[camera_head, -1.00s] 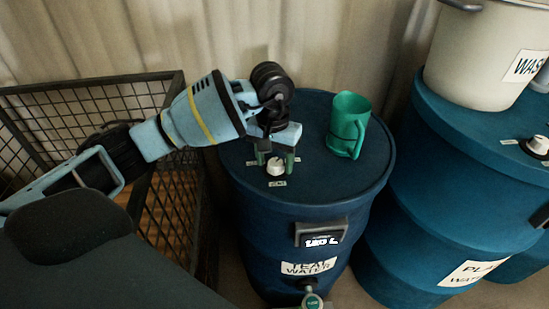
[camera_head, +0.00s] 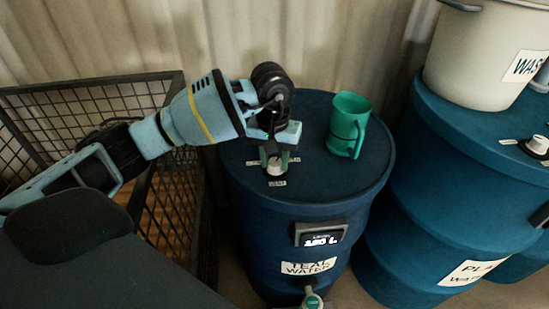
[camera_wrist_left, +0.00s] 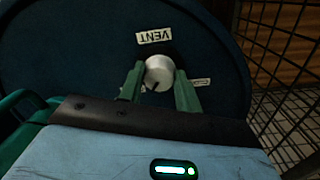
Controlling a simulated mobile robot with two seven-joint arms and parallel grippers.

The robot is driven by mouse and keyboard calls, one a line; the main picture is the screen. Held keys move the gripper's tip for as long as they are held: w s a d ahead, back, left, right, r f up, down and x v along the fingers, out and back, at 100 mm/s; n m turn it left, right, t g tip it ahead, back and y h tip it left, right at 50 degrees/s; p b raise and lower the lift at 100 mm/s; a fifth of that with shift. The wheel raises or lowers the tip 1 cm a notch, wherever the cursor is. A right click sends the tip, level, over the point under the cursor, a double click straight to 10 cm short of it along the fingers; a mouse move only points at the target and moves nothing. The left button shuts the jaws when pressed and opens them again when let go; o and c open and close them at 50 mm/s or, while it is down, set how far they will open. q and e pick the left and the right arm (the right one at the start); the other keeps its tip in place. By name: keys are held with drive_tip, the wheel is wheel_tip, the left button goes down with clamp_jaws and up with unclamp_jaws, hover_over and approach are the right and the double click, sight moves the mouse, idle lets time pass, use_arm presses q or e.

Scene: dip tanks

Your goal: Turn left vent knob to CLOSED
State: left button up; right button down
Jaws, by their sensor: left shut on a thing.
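The left vent knob (camera_head: 274,167) is a small white knob on top of the blue tank (camera_head: 330,190) labelled TEAL WATER. My left gripper (camera_head: 276,158) comes down over it from above, with its green fingers on either side of the knob. In the left wrist view the white knob (camera_wrist_left: 158,73) sits between the two fingertips (camera_wrist_left: 159,82), and the gripper is shut on it. A dark pointer mark shows on the knob's lower left side. A VENT label lies beside the knob. The small label to the right is too small to read.
A green mug (camera_head: 348,124) stands on the same tank lid, right of my gripper. A black wire cage (camera_head: 160,215) is at the left. Another blue tank (camera_head: 420,200) with a white knob (camera_head: 537,146) and a pale pot (camera_head: 480,60) stands at the right. A corrugated wall is behind.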

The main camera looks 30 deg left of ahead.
use_arm(q)
drive_tip(key=n, duration=0.4)
drive_tip(key=n+p, duration=0.1)
drive_tip(key=n, duration=0.4)
drive_tip(key=shift+d+r, duration=0.1)
drive_tip(key=shift+d, duration=0.05)
drive_tip(key=n+p, duration=0.1)
drive_tip(key=n, duration=0.3)
drive_tip(key=shift+w+p, duration=0.1)
drive_tip(key=shift+p, duration=0.25)
drive_tip(key=shift+n, duration=1.1)
drive_tip(key=shift+n+p, duration=0.4)
drive_tip(key=shift+n, duration=0.1)
use_arm(e)
drive_tip(key=shift+t, duration=0.3)
drive_tip(key=r, duration=0.1)
drive_tip(key=w+r, duration=0.2)
drive_tip(key=r, duration=0.1)
drive_tip(key=shift+w+d, duration=0.1)
drive_tip(key=shift+d, duration=0.05)
drive_tip(key=shift+w+r, duration=0.1)
drive_tip(key=shift+r, duration=0.05)
use_arm(q)
drive_tip(key=o, duration=1)
